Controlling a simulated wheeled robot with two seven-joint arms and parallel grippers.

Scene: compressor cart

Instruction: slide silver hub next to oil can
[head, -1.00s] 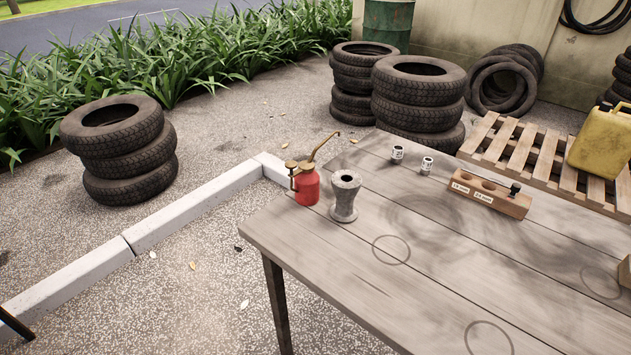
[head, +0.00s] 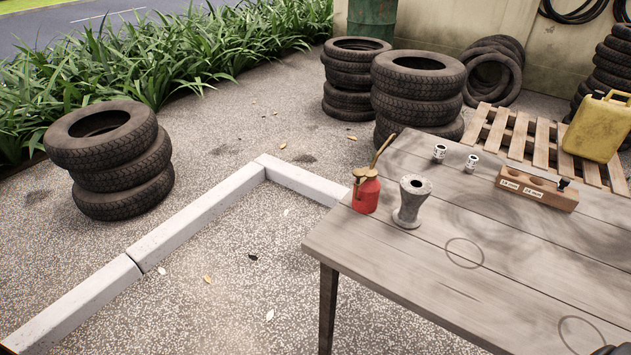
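The silver hub (head: 411,203), a grey spool shape with a hole in its top, stands upright on the wooden table near its left end. The red oil can (head: 366,194) with a brass top and spout stands just left of the hub, close to the table's left edge. A small gap shows between them. Neither gripper can be made out. A dark shape of unclear identity shows at the bottom right corner.
A wooden socket holder (head: 537,188) and two small sockets (head: 439,152) stand toward the table's back. The table top (head: 400,262) is clear in front of the hub. Stacked tires (head: 417,92), a pallet (head: 514,138) and a yellow jerrycan (head: 598,127) stand behind. A white curb (head: 193,216) runs along the left.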

